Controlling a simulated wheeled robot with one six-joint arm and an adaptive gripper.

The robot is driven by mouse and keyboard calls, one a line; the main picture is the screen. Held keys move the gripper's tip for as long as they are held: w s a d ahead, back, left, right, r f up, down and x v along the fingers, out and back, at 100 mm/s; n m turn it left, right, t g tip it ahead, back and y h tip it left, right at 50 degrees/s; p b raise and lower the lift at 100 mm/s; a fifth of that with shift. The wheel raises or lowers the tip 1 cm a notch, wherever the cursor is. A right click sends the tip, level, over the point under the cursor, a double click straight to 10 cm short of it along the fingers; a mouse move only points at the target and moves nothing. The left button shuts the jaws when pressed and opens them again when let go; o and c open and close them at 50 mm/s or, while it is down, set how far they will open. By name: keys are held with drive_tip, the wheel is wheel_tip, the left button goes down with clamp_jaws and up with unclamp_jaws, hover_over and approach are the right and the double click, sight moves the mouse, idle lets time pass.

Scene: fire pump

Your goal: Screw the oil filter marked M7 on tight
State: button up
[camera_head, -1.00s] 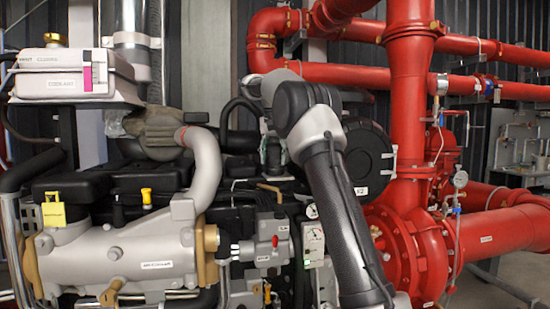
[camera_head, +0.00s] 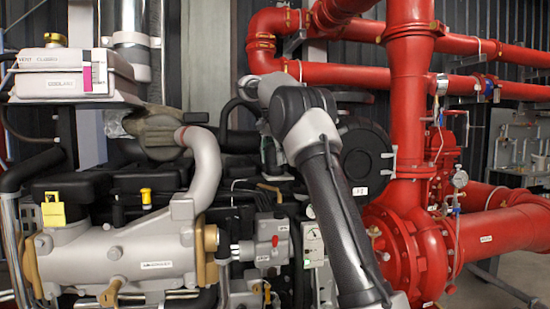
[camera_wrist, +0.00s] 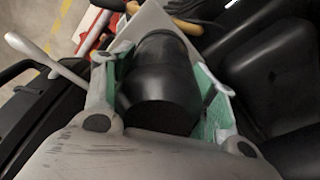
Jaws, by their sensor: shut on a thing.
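In the wrist view a black, smooth cylinder (camera_wrist: 158,85), which looks like the oil filter, sits between the green-padded fingers of my gripper (camera_wrist: 163,78). The fingers are closed around it, one on each side. No M7 mark shows on the visible side. The cylinder's far end and whatever it meets are hidden, so I cannot tell how it is seated. In the head view my arm reaches over the engine (camera_head: 120,250), and the gripper and filter cannot be made out among the dark parts behind it.
Red pump pipes (camera_head: 408,110) and a red pump casing (camera_head: 400,245) stand right of my arm. A coolant tank (camera_head: 75,75) is at upper left. A grey curved pipe (camera_head: 205,165) and a gauge box (camera_head: 313,245) are close by. In the wrist view a pale lever (camera_wrist: 45,58) lies left of the gripper.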

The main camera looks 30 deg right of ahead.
drive_tip(key=m, duration=0.3)
drive_tip(key=o, duration=1.7)
drive_tip(key=shift+o, duration=0.3)
drive_tip(key=s+a+r+n, duration=0.1)
drive_tip(key=s+a+n, duration=0.25)
drive_tip(key=a, duration=0.45)
drive_tip(key=s+n+t, duration=0.1)
drive_tip(key=s+n, duration=0.5)
drive_tip(key=s, duration=0.9)
drive_tip(key=s+a+f+n+t, duration=0.1)
drive_tip(key=s+f+n, duration=0.3)
drive_tip(key=s+f, duration=0.4)
drive_tip(key=s+a+f+n+t+y, duration=0.1)
drive_tip(key=s+f+n, duration=0.3)
drive_tip(key=s+f, duration=0.4)
drive_tip(key=s+t, duration=0.1)
drive_tip(key=s, duration=0.5)
drive_tip(key=shift+n, duration=0.35)
